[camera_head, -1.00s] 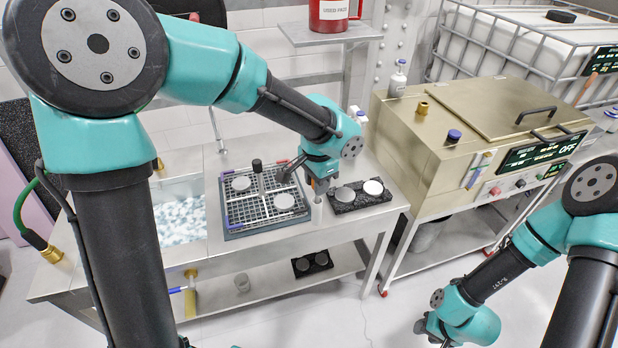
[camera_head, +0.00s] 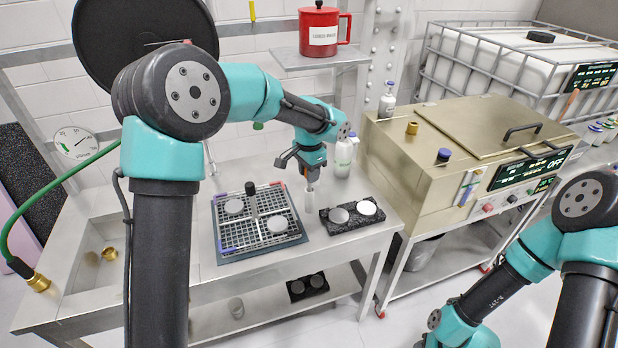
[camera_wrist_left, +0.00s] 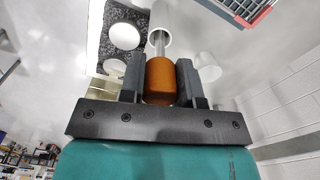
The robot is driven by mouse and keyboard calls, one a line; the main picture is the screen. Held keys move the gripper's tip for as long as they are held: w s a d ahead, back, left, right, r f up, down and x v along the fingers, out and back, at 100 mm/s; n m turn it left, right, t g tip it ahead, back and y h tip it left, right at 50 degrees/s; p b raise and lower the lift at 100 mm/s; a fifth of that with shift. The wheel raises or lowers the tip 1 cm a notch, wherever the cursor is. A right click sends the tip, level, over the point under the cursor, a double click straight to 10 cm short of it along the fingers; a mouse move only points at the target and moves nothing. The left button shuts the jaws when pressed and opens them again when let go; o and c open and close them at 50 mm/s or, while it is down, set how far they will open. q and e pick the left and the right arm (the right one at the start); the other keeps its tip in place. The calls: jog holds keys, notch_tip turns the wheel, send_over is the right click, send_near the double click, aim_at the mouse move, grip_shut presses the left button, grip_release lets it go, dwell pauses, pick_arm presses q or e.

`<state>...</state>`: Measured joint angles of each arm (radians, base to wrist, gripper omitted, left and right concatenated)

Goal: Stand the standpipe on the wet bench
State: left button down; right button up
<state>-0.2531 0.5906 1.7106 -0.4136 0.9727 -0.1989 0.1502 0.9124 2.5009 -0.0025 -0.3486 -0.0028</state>
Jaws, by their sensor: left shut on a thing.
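My left gripper (camera_head: 310,178) points down over the wet bench (camera_head: 225,280), between the grid rack and the black block. In the left wrist view its fingers (camera_wrist_left: 160,80) are shut on an orange-brown cylinder with a pale rod reaching out beyond it. I take this to be the standpipe (camera_wrist_left: 160,82). In the head view a pale upright cylinder shows just under the fingers; I cannot tell whether it is part of the held piece or touches the bench. My right arm is at the lower right, its gripper mostly cut off by the frame edge.
A grid rack (camera_head: 240,238) with pale discs and an upright black-topped post lies left of the gripper. A black block (camera_head: 352,214) with two discs lies right. White bottles (camera_head: 343,158) stand behind. A brass drain (camera_head: 109,253) sits in the basin at left.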

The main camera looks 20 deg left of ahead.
pick_arm(q)
jog(key=shift+w+a, duration=0.15)
jog(key=shift+w, duration=0.45)
jog(key=shift+w+a+f, duration=0.1)
jog(key=shift+w+f, duration=0.1)
jog(key=shift+f, duration=0.75)
jog(key=shift+w+f, duration=0.2)
jog(key=shift+f, duration=0.85)
jog(key=c, duration=0.8)
grip_release()
notch_tip(320, 180, up, 12)
jog(key=shift+r, duration=0.2)
jog(key=shift+c, duration=0.5)
